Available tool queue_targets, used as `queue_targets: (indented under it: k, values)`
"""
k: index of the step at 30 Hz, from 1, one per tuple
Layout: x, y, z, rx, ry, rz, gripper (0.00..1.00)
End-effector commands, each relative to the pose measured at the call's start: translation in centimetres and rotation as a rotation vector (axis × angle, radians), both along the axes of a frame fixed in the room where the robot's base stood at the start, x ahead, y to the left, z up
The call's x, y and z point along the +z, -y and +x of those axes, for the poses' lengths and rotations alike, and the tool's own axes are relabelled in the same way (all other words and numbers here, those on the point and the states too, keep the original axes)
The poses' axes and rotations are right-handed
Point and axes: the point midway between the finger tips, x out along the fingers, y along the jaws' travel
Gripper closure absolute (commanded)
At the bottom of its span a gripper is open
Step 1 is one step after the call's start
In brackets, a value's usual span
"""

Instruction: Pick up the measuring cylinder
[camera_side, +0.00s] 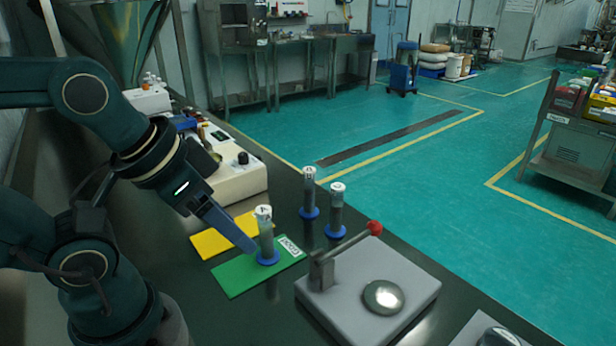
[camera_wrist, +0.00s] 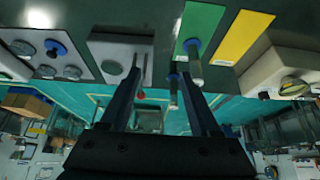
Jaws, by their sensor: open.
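A measuring cylinder (camera_side: 265,238) with a white cap and blue base stands upright on a green mat (camera_side: 232,280) in the side view. Two similar cylinders stand on the dark table behind it, one (camera_side: 309,195) farther back and one (camera_side: 336,213) to the right. My gripper (camera_side: 250,244) is low over the mats, its fingertips close to the left of the green-mat cylinder. In the wrist view my gripper (camera_wrist: 158,74) is open; the green-mat cylinder (camera_wrist: 196,64) shows by the right fingertip, and another (camera_wrist: 173,92) shows between the fingers. Contact cannot be told.
A yellow mat (camera_side: 212,240) lies behind the green one. A grey device (camera_side: 345,310) with a red-knobbed lever (camera_side: 374,229) and a round metal disc stands at the front right. A cream instrument (camera_side: 240,180) stands behind the mats. The table's right edge borders the floor.

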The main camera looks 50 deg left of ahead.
Motion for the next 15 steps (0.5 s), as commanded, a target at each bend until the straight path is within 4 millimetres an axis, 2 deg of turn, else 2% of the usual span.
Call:
queue_targets:
  k: [4,5,15]
  values:
    - [0.0,0.0,0.0,0.0,0.0,0.0,0.37]
    - [0.0,0.0,0.0,0.0,0.0,0.0,0.32]
    - [0.47,0.0,0.07,0.0,0.003,0.0,0.32]
